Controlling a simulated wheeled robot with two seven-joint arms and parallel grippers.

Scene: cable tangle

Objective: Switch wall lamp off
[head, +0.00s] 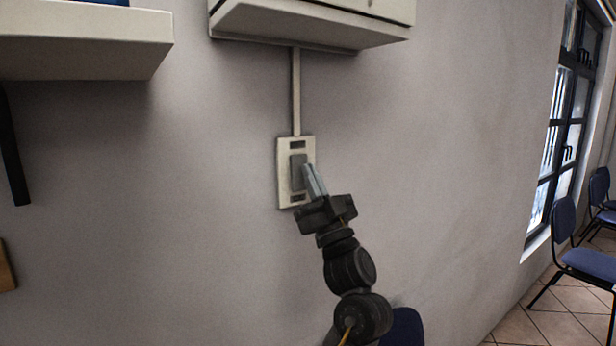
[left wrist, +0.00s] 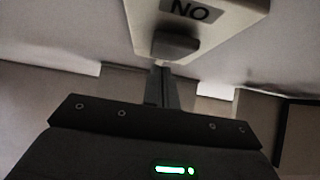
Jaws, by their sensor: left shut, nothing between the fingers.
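A pale switch plate (head: 283,182) is fixed upright on the wall, with a grey rocker (head: 297,168) in its middle and small dark labels above and below it. In the left wrist view the plate (left wrist: 215,32) shows at the top, with a label reading "NO" in that picture and the rocker (left wrist: 175,46) below it. My left gripper (head: 308,170) is shut and empty, its fingertips at the right side of the rocker. Its shut fingers (left wrist: 161,80) point at the rocker in the left wrist view; I cannot tell whether they touch. No lit lamp is clearly identifiable. My right gripper is out of view.
A pale conduit (head: 296,90) runs from the plate up to a pale box (head: 310,22) on the wall. A shelf-like ledge (head: 85,45) juts out at upper left. Blue chairs (head: 585,262) and a window (head: 565,120) are at the right. The wall around the plate is clear.

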